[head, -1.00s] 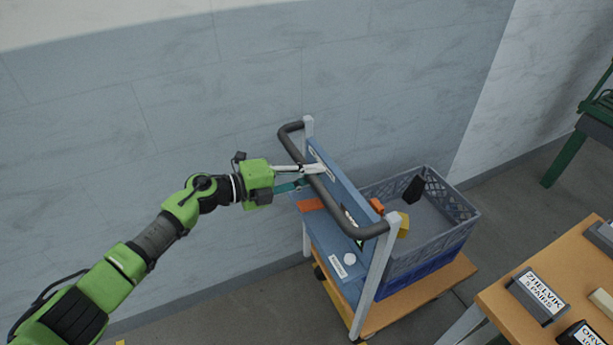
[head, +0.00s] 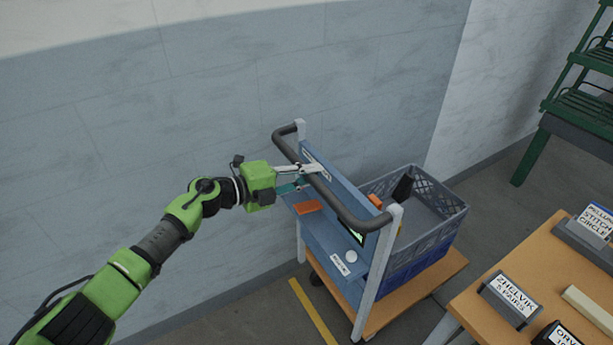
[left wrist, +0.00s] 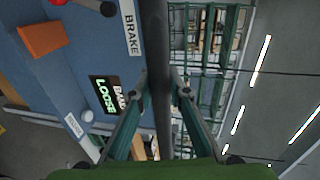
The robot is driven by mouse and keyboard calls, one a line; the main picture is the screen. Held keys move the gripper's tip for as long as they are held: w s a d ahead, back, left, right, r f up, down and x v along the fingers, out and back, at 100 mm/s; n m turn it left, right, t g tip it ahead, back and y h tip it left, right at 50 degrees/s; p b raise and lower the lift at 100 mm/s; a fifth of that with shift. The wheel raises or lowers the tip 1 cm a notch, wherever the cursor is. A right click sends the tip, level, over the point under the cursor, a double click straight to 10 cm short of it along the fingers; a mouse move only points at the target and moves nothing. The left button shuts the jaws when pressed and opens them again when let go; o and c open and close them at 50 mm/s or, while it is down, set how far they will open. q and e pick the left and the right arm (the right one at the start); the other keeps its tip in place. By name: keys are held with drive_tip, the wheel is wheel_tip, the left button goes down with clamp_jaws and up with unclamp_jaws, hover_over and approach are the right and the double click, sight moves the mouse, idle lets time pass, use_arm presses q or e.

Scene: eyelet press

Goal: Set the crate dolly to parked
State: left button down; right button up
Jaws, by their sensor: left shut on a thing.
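The crate dolly has a wooden deck (head: 425,290), pale posts and a blue panel (head: 322,238) under a dark handle bar (head: 344,211). My left gripper (head: 316,170) is shut on the handle bar, which runs between its fingers in the left wrist view (left wrist: 160,92). That view also shows a BRAKE label (left wrist: 130,27), a small display (left wrist: 106,95) reading LOOSE in green, an orange block (left wrist: 41,40) and a white round knob (left wrist: 87,117) on the panel. A grey crate (head: 448,222) stands on a blue one on the deck. My right gripper is not in view.
A yellow floor line (head: 311,309) lies left of the dolly. A grey wall (head: 240,90) runs behind it. A wooden table (head: 470,300) with labelled holders stands close at right, and a green rack (head: 565,110) is farther back.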

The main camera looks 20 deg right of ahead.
use_arm(q)
drive_tip(key=shift+d+r, duration=0.1)
drive_tip(key=shift+d, duration=0.05)
drive_tip(key=c, duration=2.1)
unclamp_jaws()
drive_tip(key=shift+o, duration=1)
drive_tip(key=shift+d, duration=0.2)
drive_tip(key=shift+a, duration=0.6)
drive_tip(key=v, duration=1)
drive_tip(key=shift+s+a, duration=0.25)
drive_tip(key=shift+a, duration=0.1)
